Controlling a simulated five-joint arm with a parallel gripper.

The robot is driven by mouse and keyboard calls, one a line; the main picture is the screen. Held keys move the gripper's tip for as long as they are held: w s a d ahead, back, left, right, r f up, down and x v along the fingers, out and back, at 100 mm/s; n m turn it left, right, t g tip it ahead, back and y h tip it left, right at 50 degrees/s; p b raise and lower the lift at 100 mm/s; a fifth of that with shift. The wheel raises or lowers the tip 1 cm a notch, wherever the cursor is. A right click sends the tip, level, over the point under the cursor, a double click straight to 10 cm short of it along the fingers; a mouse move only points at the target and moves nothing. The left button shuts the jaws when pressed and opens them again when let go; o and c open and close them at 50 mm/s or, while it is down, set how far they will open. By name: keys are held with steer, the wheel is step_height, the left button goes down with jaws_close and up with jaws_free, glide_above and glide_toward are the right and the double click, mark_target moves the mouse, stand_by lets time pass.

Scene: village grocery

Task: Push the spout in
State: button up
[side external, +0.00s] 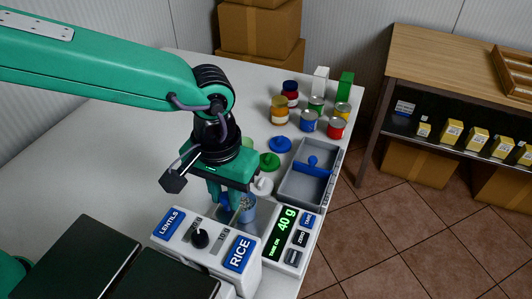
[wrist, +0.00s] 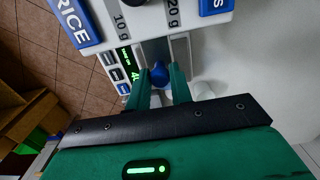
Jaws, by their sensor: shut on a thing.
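The dispenser (side external: 205,240) is a white box with blue LENTILS and RICE labels and a black-knobbed lever; its front also shows in the wrist view (wrist: 150,32). A grey spout (wrist: 180,48) sticks out of its face in the wrist view. My gripper (side external: 232,203) is low against the dispenser's far side. In the wrist view its green fingers (wrist: 160,76) are closed on a round blue knob (wrist: 159,73) at the spout. The fingers hide the knob's sides, and how far the spout sticks out is hard to tell.
A scale display (side external: 283,228) reading 40 g stands right of the dispenser. A bluish cup (side external: 249,208) is beside my gripper. A grey tray (side external: 290,190) with a blue-handled piece, loose lids and several jars and cans (side external: 337,128) stand behind.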

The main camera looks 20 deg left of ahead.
mark_target(222, 218)
steer(key=shift+s, duration=1.15)
steer(key=o, duration=0.8)
steer(key=shift+r, duration=0.1)
step_height(222, 218, up, 7)
